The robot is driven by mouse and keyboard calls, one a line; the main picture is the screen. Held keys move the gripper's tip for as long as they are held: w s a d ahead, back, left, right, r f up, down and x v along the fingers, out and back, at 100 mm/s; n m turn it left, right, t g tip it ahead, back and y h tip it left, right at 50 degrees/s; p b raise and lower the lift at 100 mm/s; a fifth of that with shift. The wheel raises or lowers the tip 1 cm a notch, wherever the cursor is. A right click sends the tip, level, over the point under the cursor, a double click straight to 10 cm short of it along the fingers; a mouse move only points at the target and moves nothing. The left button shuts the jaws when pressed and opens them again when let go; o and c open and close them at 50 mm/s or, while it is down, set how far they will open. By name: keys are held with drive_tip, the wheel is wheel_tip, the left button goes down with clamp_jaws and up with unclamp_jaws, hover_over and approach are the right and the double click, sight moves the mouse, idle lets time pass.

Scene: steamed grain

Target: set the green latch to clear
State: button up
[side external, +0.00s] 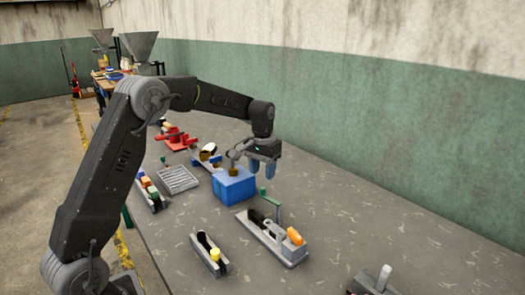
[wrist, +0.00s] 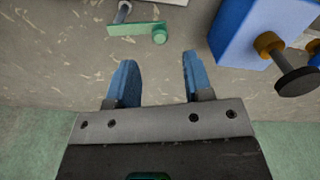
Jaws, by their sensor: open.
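The green latch (side external: 272,201) is a flat bar with a round green knob at one end, mounted on a grey fixture (side external: 290,252) near the middle of the bench. In the wrist view the green latch (wrist: 133,29) lies across the top, its knob at the right end, just beyond my fingertips. My gripper (side external: 262,174) points down with blue fingers, above the bench and behind the latch in the side view. In the wrist view my gripper (wrist: 156,60) is open, with nothing between its fingers. I cannot read any clear marking.
A blue box (side external: 234,188) with a brass collar and dark knob stands close to my gripper; the blue box (wrist: 240,32) is upper right in the wrist view. The fixture holds an orange piece (side external: 295,236). A grey holder with a yellow piece (side external: 214,254) stands nearer the front.

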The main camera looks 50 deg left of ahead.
sight(262, 188)
wheel_tip(262, 188, up, 8)
drive_tip(key=shift+f, duration=0.25)
drive_tip(key=s+d+r+m+t, duration=0.1)
drive_tip(key=s+d+r, duration=0.2)
drive_tip(key=s+d, duration=0.3)
drive_tip(key=s+d+r+m+t, duration=0.15)
drive_tip(key=s+d+r, duration=0.25)
drive_tip(key=s, duration=0.4)
drive_tip(key=s+d+f+t, duration=0.1)
drive_tip(key=s+d+f, duration=0.1)
drive_tip(key=s, duration=0.5)
drive_tip(key=s+d+f+m+t, duration=0.1)
drive_tip(key=s+d+f+t, duration=0.1)
drive_tip(key=s, duration=0.6)
drive_tip(key=shift+d+f, duration=0.85)
drive_tip(key=shift+d, duration=0.1)
